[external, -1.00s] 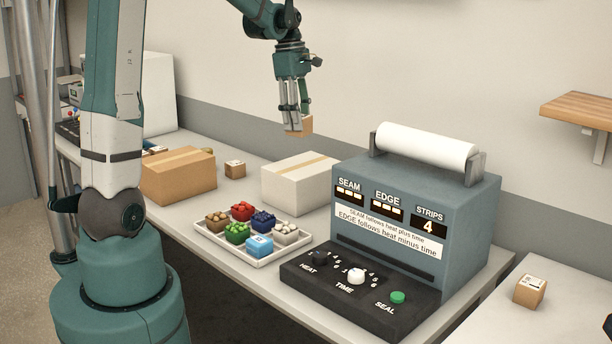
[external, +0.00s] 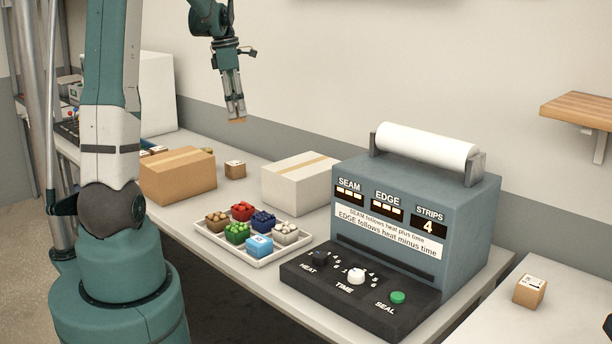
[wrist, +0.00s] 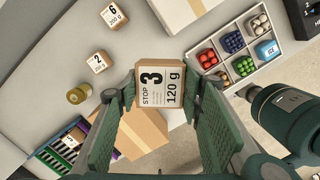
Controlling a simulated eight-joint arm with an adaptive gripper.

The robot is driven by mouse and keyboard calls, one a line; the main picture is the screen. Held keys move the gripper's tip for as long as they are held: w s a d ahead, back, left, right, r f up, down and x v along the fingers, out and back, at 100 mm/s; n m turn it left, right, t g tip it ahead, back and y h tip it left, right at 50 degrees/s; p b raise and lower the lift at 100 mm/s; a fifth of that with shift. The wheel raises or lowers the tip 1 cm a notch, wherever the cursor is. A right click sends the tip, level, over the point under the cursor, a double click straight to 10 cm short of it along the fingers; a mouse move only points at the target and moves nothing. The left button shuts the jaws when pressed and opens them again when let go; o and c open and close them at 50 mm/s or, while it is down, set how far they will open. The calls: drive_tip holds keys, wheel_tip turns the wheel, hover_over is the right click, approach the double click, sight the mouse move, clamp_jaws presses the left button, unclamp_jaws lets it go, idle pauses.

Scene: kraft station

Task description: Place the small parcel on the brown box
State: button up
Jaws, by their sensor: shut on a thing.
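My gripper (external: 235,112) is shut on a small brown parcel (external: 238,121), held high above the table. In the wrist view the parcel (wrist: 154,90) sits between the two fingers, its white label reading "STOP 3, 120 g". The brown box (external: 178,178) stands closed on the table at the left in the external view, below and left of my gripper. In the wrist view the brown box (wrist: 145,135) shows below the held parcel, partly hidden by it and the fingers.
A white box (external: 298,190) with tan tape stands right of another small parcel (external: 235,169). A tray of coloured items (external: 260,258) and a grey sealing machine (external: 440,200) stand nearer. Another parcel (external: 529,290) is on the right table. The wrist view shows an olive cylinder (wrist: 79,94).

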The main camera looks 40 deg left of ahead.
drive_tip(key=s+a+n, duration=0.2)
drive_tip(key=s+a, duration=0.2)
drive_tip(key=a, duration=0.3)
drive_tip(key=s+a+n+y, duration=0.1)
drive_tip(key=s+a+n, duration=0.25)
drive_tip(key=a, duration=0.45)
drive_tip(key=s+a+n, duration=0.2)
drive_tip(key=s+a, duration=0.3)
drive_tip(key=a, duration=0.2)
drive_tip(key=shift+t, duration=0.3)
drive_tip(key=shift+s+f+p, duration=0.1)
drive_tip(key=shift+f+p, duration=0.3)
drive_tip(key=shift+f, duration=2.2)
drive_tip(key=shift+f, duration=0.15)
approach(177, 157)
drive_tip(key=shift+w+f, duration=0.25)
drive_tip(key=shift+w, duration=0.05)
drive_tip(key=shift+d+f, duration=0.1)
drive_tip(key=shift+f, duration=2)
drive_tip(key=shift+f, duration=0.15)
